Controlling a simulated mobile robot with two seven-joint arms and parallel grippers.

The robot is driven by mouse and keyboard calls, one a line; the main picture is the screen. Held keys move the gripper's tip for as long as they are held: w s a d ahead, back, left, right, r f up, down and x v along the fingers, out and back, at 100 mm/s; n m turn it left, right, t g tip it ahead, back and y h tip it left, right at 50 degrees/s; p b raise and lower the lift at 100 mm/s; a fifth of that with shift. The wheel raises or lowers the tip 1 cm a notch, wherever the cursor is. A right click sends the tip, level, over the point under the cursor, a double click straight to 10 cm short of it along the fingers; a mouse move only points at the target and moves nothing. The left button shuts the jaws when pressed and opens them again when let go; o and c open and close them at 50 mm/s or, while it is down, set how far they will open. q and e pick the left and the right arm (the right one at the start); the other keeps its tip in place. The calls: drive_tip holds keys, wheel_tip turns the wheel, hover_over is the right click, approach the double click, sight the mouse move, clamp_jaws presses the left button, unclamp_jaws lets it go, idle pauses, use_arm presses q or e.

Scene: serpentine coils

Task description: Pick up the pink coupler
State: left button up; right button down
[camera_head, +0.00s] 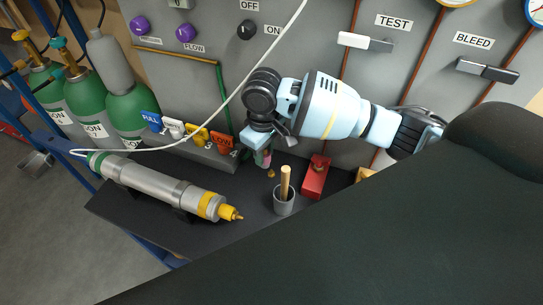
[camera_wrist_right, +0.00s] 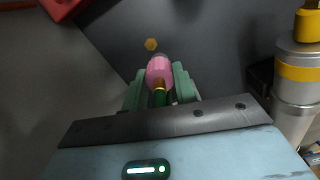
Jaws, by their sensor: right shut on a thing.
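The pink coupler (camera_wrist_right: 160,71) sits between the green fingers of my right gripper (camera_wrist_right: 161,90) in the right wrist view. It has a brass ring and a green part below the pink body. In the head view my right gripper (camera_head: 263,153) points down over the dark shelf, shut on the coupler (camera_head: 265,160), which is mostly hidden by the fingers. I cannot tell whether the coupler touches anything beneath it. My left gripper is not in view.
A small brass hex piece (camera_head: 271,173) lies on the dark shelf (camera_head: 225,236) near the gripper. A white hose (camera_head: 222,103) crosses the panel.

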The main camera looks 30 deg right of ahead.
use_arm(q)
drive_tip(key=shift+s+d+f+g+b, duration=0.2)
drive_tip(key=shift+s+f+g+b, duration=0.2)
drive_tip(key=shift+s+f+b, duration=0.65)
use_arm(e)
drive_tip(key=w+a, duration=0.3)
drive_tip(key=a, duration=1.1)
drive_tip(key=shift+r, duration=0.45)
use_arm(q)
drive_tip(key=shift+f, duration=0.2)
use_arm(e)
drive_tip(key=shift+w, duration=0.1)
